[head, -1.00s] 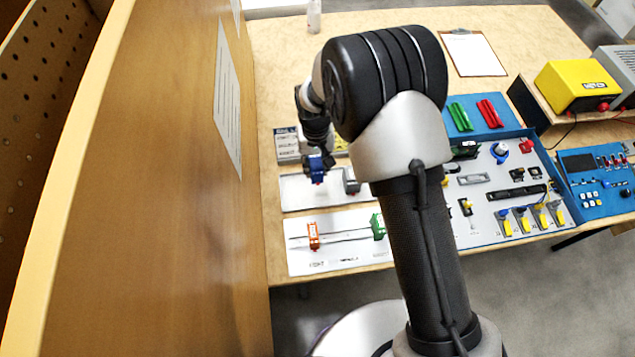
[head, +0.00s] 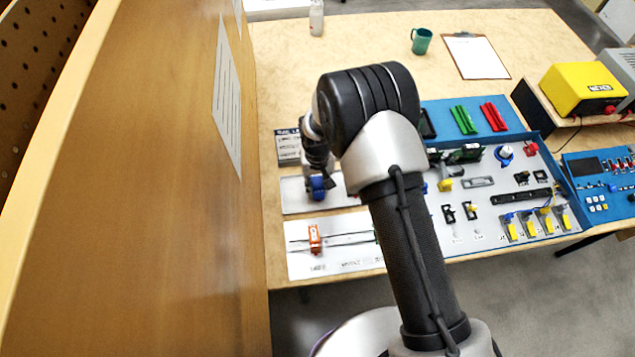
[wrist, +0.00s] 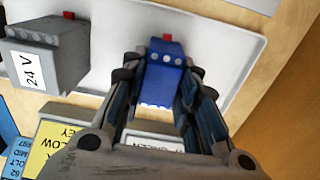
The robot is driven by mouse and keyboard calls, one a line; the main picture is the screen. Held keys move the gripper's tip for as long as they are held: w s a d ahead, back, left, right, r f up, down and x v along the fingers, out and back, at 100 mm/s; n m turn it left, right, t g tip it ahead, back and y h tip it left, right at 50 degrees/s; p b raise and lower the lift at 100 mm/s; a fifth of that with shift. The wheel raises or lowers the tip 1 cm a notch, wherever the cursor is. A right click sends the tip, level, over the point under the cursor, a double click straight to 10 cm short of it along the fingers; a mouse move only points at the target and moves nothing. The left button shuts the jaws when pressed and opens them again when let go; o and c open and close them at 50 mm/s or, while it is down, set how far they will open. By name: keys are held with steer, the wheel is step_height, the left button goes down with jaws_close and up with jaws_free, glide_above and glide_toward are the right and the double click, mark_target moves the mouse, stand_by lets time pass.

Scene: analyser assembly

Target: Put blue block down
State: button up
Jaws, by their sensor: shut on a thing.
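The blue block (wrist: 165,72), with a red knob at one end and a row of pale dots, is between the two fingers of my gripper (wrist: 157,82) in the wrist view. My gripper is shut on it. In the head view the blue block (head: 318,188) is over the white tray (head: 295,195), below my gripper (head: 319,179). I cannot tell if its underside touches the tray. A grey block marked "24 V" (wrist: 45,52) is on the tray to the left in the wrist view; my arm hides it in the head view.
A white sheet with an orange block (head: 314,238) lies in front of the tray. Label cards (head: 288,149) lie behind it. A blue-edged component panel (head: 490,235) is to the right. A tall wooden panel (head: 150,180) stands close on the left.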

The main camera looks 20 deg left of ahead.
mark_target(318, 182)
steer(key=o, duration=1.1)
steer(key=shift+f, duration=0.15)
step_height(318, 182, up, 12)
steer(key=p, duration=0.3)
steer(key=shift+r, duration=0.2)
